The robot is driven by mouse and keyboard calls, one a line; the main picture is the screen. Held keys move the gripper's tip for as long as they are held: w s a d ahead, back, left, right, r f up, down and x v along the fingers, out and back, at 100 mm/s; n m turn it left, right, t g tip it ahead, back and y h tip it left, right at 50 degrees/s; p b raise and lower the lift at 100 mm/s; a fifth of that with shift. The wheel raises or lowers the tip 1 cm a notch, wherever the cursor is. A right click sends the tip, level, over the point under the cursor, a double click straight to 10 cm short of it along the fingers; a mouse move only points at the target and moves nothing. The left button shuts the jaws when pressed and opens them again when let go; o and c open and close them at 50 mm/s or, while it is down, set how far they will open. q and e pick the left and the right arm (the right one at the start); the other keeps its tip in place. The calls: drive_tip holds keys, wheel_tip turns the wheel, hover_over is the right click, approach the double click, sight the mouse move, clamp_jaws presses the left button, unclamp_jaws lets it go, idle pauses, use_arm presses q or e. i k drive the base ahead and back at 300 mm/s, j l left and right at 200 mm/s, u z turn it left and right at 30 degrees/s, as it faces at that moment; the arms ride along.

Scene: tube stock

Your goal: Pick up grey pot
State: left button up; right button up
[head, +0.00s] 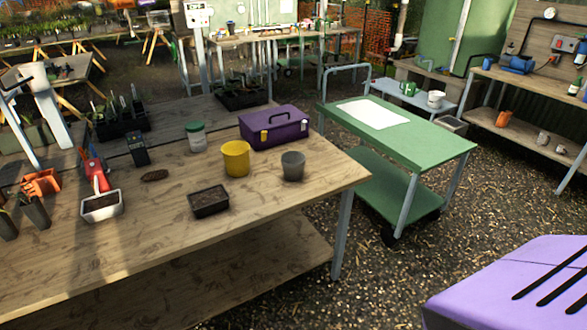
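The grey pot (293,166) stands upright on the wooden table (150,235), close to its right end in the head view. It is a small, dark grey, tapered pot with an open top. A yellow pot (236,159) stands just to its left. A purple toolbox (275,128) sits behind it. Nothing covers the grey pot. Neither of my grippers shows in this view.
A black tray of soil (209,202) lies front left of the grey pot. A jar with a green lid (196,136) stands farther back. A green cart (420,143) with a white sheet is right of the table. Gravel floor lies open in front.

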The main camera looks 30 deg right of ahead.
sight(293, 167)
drive_tip(key=i+j, duration=0.25)
drive_tip(key=i, duration=0.2)
drive_tip(key=i+j, duration=0.25)
drive_tip(key=i, duration=0.25)
drive_tip(key=l+z, duration=0.05)
